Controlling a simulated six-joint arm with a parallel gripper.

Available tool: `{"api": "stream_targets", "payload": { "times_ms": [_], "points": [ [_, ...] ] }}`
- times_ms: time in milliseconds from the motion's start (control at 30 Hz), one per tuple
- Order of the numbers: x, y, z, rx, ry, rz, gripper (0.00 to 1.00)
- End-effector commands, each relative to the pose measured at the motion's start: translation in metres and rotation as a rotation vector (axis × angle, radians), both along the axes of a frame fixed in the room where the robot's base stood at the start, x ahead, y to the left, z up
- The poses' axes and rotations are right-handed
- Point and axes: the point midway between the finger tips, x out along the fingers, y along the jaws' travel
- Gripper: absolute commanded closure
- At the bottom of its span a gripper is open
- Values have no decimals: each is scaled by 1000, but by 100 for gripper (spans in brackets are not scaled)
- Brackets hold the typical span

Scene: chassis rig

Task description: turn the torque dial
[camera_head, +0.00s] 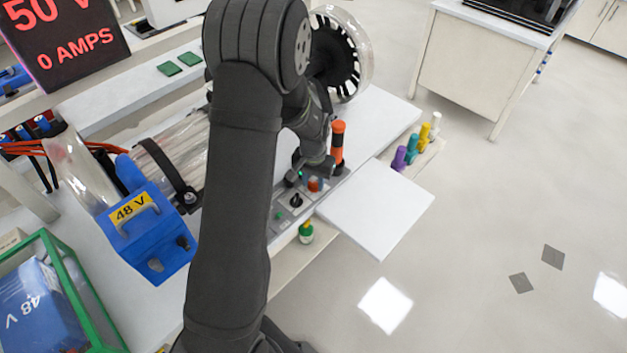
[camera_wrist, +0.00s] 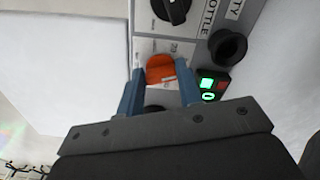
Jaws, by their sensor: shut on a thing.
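An orange dial (camera_wrist: 160,70) sits on the grey control panel (camera_wrist: 151,46) in the wrist view. I take it for the torque dial; its own label is not readable. The blue fingers of my gripper (camera_wrist: 160,86) stand on either side of it, shut on it. In the head view the orange dial (camera_head: 315,184) shows just beside my gripper (camera_head: 308,178), and the arm hides part of the panel.
A black throttle knob (camera_wrist: 173,9) lies above the dial in the wrist view. In the head view an orange-and-black upright handle (camera_head: 338,143) stands close behind my gripper.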

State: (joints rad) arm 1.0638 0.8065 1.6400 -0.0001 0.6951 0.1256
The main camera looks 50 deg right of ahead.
Motion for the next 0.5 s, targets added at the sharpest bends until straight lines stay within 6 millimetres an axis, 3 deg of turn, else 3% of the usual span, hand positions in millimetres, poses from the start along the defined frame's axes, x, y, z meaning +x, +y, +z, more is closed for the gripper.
{"api": "stream_targets", "payload": {
  "times_ms": [133,167,267,500],
  "points": [
    [0,0,0,0,0,1,90],
    [0,0,0,0,0,2,63],
    [0,0,0,0,0,2,45],
    [0,0,0,0,0,2,45]
  ]
}}
